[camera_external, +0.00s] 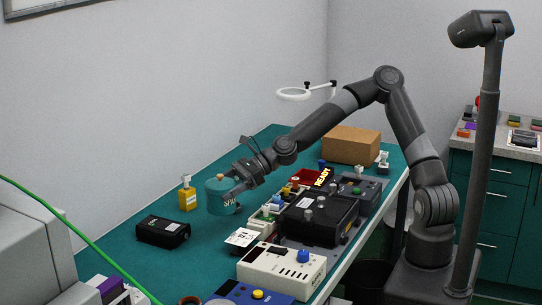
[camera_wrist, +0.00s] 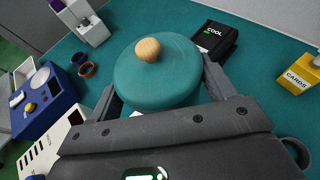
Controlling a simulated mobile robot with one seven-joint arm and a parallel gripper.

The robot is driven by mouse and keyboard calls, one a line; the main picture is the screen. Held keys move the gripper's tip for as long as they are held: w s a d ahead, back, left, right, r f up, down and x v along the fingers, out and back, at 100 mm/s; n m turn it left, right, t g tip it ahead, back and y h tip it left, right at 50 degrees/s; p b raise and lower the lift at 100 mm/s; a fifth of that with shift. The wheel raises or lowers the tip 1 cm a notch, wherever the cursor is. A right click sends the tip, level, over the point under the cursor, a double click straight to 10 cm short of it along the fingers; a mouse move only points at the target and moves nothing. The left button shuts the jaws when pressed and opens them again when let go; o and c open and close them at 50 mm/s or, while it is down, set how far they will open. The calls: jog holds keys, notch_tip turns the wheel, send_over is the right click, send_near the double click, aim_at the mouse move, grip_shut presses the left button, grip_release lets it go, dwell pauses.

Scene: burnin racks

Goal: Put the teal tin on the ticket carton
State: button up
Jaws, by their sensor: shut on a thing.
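The teal tin (camera_external: 221,196) is round, with a lid and a pale label on its side. In the wrist view the tin (camera_wrist: 155,80) shows its lid from above with a wooden knob, between both fingers. My gripper (camera_external: 238,184) is shut on the tin, over the left part of the teal bench. I cannot tell whether the tin's base touches the bench. A brown carton (camera_external: 350,145) stands at the bench's far right end, well away from my gripper. No ticket label is legible on it, so I cannot tell whether it is the ticket carton.
A black box marked COOL (camera_wrist: 213,42) and a yellow CARDS container (camera_wrist: 298,72) stand near the tin.

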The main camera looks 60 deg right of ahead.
jog(key=w+d+r+m+t+h, duration=0.1)
jog(key=w+d+m+t+h, duration=0.15)
jog(key=d, duration=0.95)
jog(key=w+d+r+m+t+h, duration=0.15)
jog(key=w+d, duration=0.25)
jog(key=d, duration=0.8)
jog(key=s+d+r+m+h, duration=0.1)
jog(key=s+d+m+h, duration=0.1)
jog(key=d, duration=0.9)
jog(key=s+d+r+m+h, duration=0.1)
jog(key=d+m+h, duration=0.1)
jog(key=d, duration=0.9)
jog(key=s+d+r+m+h, duration=0.3)
jog(key=s+d+m+h, duration=0.1)
jog(key=s+d, duration=1.15)
jog(key=s+d+r+m+h, duration=0.3)
jog(key=s+d+h, duration=0.2)
jog(key=s+d, duration=1.05)
send_over(348, 136)
notch_tip(348, 136, down, 8)
jog(key=shift+f+m, duration=0.3)
jog(key=shift+f, duration=1.15)
